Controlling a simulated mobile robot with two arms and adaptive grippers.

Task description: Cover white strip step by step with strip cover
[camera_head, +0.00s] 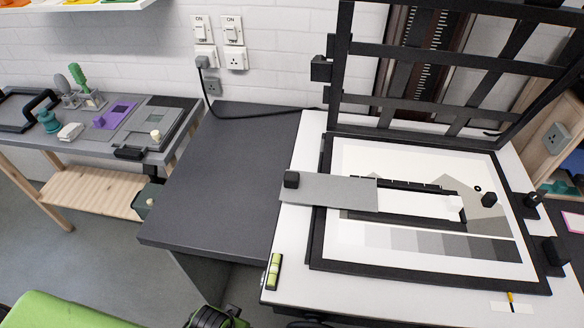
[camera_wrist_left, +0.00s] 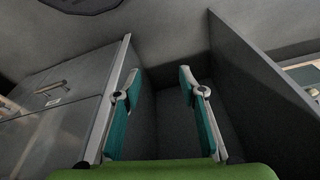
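The strip cover (camera_head: 330,190) is a flat grey plate with a black knob (camera_head: 291,180) at its left end. It lies across the left frame edge of the easel (camera_head: 318,238), and its left part reaches past that edge. The white strip (camera_head: 415,204) shows to the right of the cover inside a dark slotted holder; the cover hides whatever lies under it. My left gripper (camera_wrist_left: 162,95) is open and empty in the left wrist view, pointing at the floor between grey cabinet sides, away from the cover. My right gripper is not in view.
A black barred frame (camera_head: 420,70) stands raised behind the easel. Black knobs stand on the easel's right side. A green spirit level (camera_head: 274,270) lies at the white board's front left. The dark grey counter (camera_head: 225,165) to the left is mostly clear, with a cable at its back.

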